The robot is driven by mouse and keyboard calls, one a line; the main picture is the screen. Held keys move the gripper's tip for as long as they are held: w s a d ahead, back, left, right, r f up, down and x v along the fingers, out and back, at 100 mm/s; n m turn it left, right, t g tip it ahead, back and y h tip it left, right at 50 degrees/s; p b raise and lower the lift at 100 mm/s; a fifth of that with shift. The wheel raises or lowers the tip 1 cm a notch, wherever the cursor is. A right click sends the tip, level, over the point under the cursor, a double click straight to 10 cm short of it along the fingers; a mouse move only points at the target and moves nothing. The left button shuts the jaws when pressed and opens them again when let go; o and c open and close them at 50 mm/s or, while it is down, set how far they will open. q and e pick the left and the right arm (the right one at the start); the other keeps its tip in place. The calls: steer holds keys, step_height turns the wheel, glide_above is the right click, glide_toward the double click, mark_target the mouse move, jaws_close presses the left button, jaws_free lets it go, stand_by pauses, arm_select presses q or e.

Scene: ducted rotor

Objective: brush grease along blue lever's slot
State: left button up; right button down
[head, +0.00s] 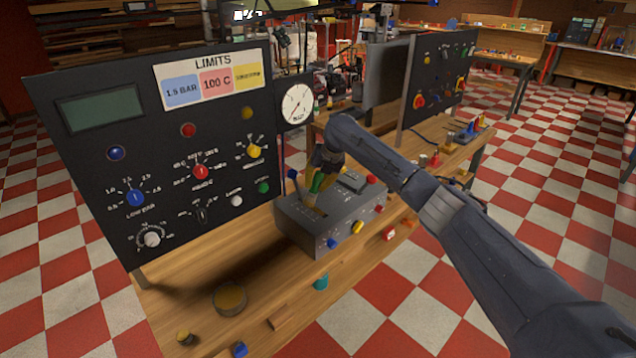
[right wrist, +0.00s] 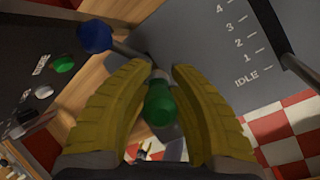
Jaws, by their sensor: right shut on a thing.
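The blue lever (head: 293,174) stands up from the left end of the grey control box; its round blue knob (right wrist: 93,37) and metal stem also show in the right wrist view. My right gripper (right wrist: 161,72) is over the box's top, beside the blue lever. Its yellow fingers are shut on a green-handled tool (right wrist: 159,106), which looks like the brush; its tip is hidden. A round tin (head: 230,299) with yellow-brown contents, perhaps grease, sits at the bench front. The lever's slot is not clearly visible.
The grey box (head: 312,232) has coloured knobs on its front and a scale from IDLE to 4 on top. A tall black panel (head: 100,130) rises behind. Small parts lie on the wooden bench (head: 175,280).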

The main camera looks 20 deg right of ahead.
steer(key=shift+s+a, duration=0.25)
steer(key=shift+a, duration=0.3)
steer(key=shift+s+a, duration=0.25)
steer(key=shift+a, duration=0.3)
steer(key=shift+s+a+r, duration=0.1)
steer(key=shift+a+r, duration=0.05)
steer(key=shift+r, duration=3.9)
